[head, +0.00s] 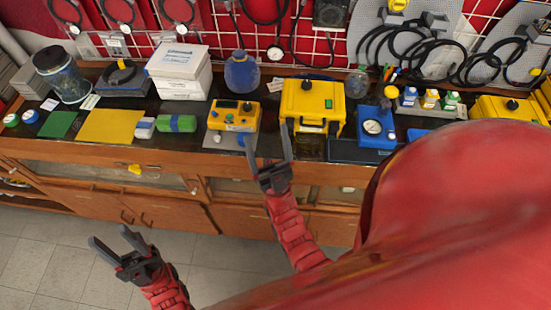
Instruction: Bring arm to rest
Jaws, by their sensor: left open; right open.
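My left gripper (109,235) is open and empty at the lower left, over the tiled floor and in front of the cabinets. Its fingers point up and to the left in the picture. My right gripper (267,137) is open and nothing shows between its fingers. It appears near the front edge of the bench (175,149), between a small yellow device (235,116) and a yellow case (311,101). Its exact height and whether it touches anything cannot be told. A red part of my own body hides the lower right.
A blue gauge device (374,127) stands right of the case. Further left are white boxes (180,62), a yellow mat (110,125), a green mat (58,124) and a dark jar (62,76). Hoses hang on the back wall. The floor (50,262) looks free.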

